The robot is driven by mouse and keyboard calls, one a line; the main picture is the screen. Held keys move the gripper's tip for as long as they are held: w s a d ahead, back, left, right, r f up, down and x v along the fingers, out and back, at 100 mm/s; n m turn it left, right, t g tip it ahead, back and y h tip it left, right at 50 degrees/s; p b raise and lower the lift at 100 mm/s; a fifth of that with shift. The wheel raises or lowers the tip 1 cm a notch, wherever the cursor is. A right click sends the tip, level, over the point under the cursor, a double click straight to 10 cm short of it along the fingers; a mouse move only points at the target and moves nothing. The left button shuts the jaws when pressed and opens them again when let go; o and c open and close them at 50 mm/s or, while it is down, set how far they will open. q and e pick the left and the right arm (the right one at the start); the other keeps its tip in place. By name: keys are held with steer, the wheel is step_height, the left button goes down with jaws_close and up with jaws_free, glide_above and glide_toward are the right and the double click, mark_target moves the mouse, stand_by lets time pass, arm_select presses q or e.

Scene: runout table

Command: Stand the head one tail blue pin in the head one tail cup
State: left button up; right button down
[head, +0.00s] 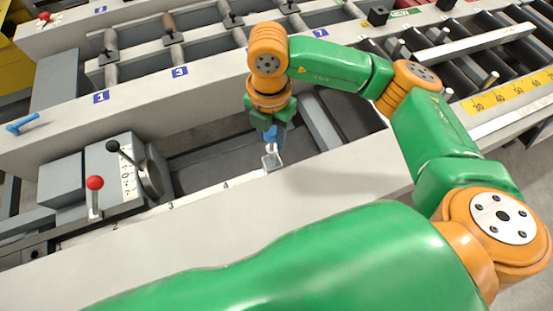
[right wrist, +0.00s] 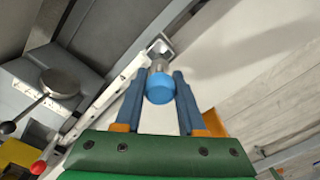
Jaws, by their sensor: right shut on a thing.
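My right gripper (head: 272,132) points down over the near rail of the runout table. It is shut on a blue pin (right wrist: 160,88), whose round blue top sits between the two fingers in the right wrist view (right wrist: 160,78). The pin's grey metal shank (right wrist: 159,65) points away from the wrist camera toward a small square metal cup (head: 271,161). The cup also shows in the right wrist view (right wrist: 161,44). The shank's end is at or just above the cup's mouth; I cannot tell whether it is inside. My left gripper is out of view.
A grey control box (head: 90,172) with a red-knobbed lever (head: 95,184) and a black-knobbed lever stands left of the cup. A blue handle-like piece (head: 22,123) lies farther left. Numbered bays with rollers run behind. The near rail (head: 200,235) is clear.

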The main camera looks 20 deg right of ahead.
mark_target(271, 149)
step_height(271, 149, down, 7)
steer(key=shift+r+p, duration=0.1)
steer(key=shift+p, duration=0.25)
steer(key=shift+f, duration=0.45)
steer(key=c, duration=0.5)
jaws_free()
steer(key=shift+r, duration=0.25)
step_height(271, 149, up, 12)
steer(key=shift+f+b, duration=0.1)
steer(key=shift+b, duration=0.8)
